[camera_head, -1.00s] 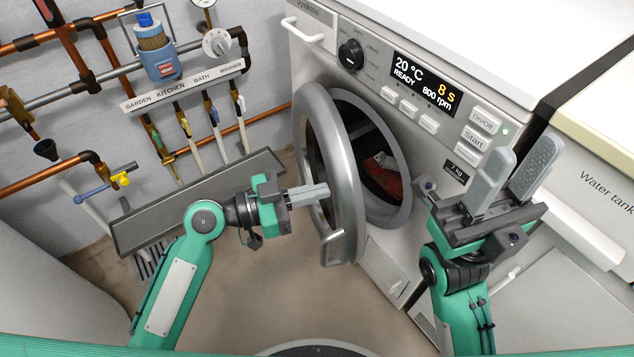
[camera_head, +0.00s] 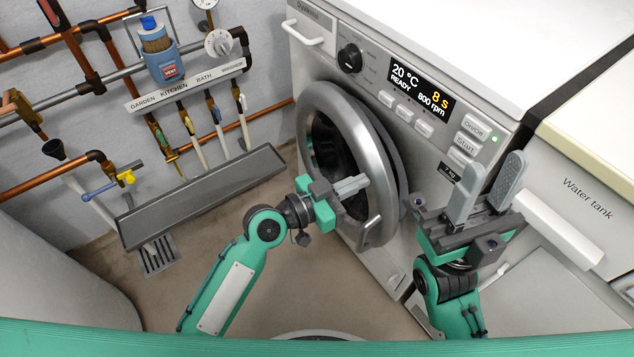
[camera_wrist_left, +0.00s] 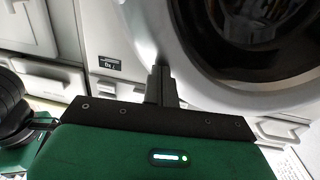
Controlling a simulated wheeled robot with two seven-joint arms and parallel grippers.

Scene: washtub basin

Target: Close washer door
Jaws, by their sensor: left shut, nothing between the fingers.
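The washer (camera_head: 330,62) stands at the centre right, its lit display reading READY. Its round door (camera_head: 377,133) has a thick grey ring and dark glass, and is ajar at a small angle, with a dark gap along its right side. My left gripper (camera_head: 352,186) is shut and empty, its fingertips at the door's lower front, close to the handle (camera_head: 369,232); whether they touch cannot be told. The left wrist view shows the shut fingers (camera_wrist_left: 160,82) beside the door ring (camera_wrist_left: 200,70). My right gripper (camera_head: 488,180) is open and empty in front of the washer's right side.
Copper pipes (camera_head: 60,176) and labelled taps line the left wall, above a grey trough (camera_head: 200,195). The floor (camera_head: 300,262) left of the door is clear.

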